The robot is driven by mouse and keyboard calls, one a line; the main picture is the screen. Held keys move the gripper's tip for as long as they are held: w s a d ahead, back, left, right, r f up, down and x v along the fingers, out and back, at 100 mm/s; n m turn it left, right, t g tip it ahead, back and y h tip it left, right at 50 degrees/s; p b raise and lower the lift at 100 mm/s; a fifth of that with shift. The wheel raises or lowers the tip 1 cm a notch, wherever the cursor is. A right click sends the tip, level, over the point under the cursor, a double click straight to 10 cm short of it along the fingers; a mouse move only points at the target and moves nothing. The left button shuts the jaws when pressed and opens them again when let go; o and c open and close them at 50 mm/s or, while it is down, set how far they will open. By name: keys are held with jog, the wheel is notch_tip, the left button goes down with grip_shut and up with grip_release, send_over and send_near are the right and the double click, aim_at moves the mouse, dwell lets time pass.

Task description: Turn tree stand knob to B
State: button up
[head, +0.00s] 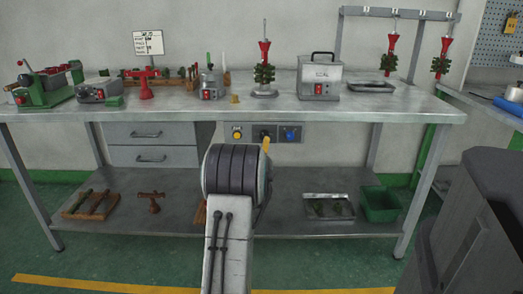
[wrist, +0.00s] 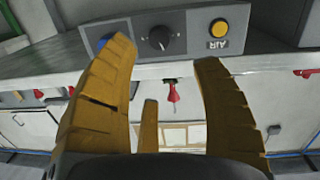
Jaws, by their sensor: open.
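A dark round knob (wrist: 160,38) sits in the middle of a grey control panel (wrist: 188,22), between a blue button (wrist: 108,38) and a yellow button (wrist: 218,27). The wrist view shows the panel upside down. The knob's pointer direction and any letters around it are too small to read. I cannot tell any contact. In the head view, a yellow finger (head: 266,143) shows just below the knob (head: 264,132), and my arm hides the rest.
The panel hangs under the front edge of a grey workbench (head: 400,111). On top stand a red and green wax tree (head: 264,72) and a grey box machine (head: 319,76). Drawers (head: 151,133) are to the left. A lower shelf (head: 290,212) holds a green bin (head: 379,204).

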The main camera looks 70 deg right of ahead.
notch_tip(320, 180, down, 4)
jog(key=b, duration=0.4)
jog(key=n+h+b, duration=0.1)
jog(key=n+b, duration=0.1)
jog(key=n, duration=0.9)
send_near(264, 136)
jog(key=x, duration=0.2)
jog(key=shift+w+d+n+b, duration=0.2)
jog(key=shift+d+n, duration=1.05)
jog(key=shift+n, duration=1.4)
jog(key=shift+w+d+n+b, duration=0.1)
jog(key=shift+w+d+n, duration=0.25)
jog(key=shift+d+n, duration=1.65)
jog(key=shift+w+d+n+b, duration=0.1)
jog(key=shift+w+d+n, duration=0.3)
jog(key=shift+n, duration=2.95)
jog(key=shift+s+d, duration=0.15)
jog(key=shift+d, duration=0.05)
jog(key=shift+r, duration=0.15)
grip_shut()
